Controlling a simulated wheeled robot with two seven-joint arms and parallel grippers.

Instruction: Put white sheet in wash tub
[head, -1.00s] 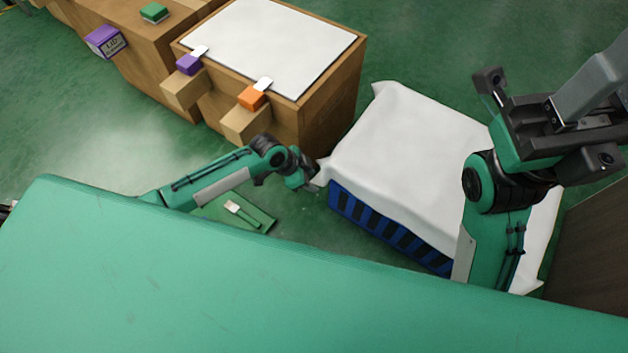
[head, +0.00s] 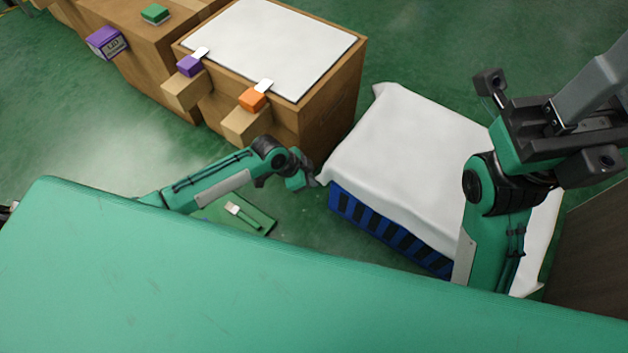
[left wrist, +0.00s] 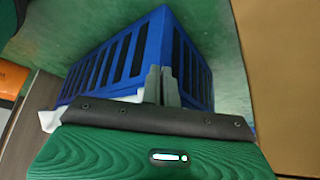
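The white sheet (head: 405,150) lies draped over a blue slatted crate (head: 385,230) at the right in the head view. My left gripper (head: 308,180) is at the sheet's near left corner. In the left wrist view its fingers (left wrist: 161,85) are close together, and a white strip of sheet (left wrist: 105,104) runs up to them beside the blue crate (left wrist: 125,55), so it appears shut on the sheet. My right gripper (head: 548,120) is raised over the sheet's right side, fingers wide apart and empty. I cannot tell which container is the wash tub.
A wooden box with a white top panel (head: 270,45) stands left of the crate, with purple (head: 189,66) and orange (head: 252,100) blocks on its front ledges. A purple box marked LID (head: 106,42) is farther left. A dark brown panel (head: 595,240) borders the right.

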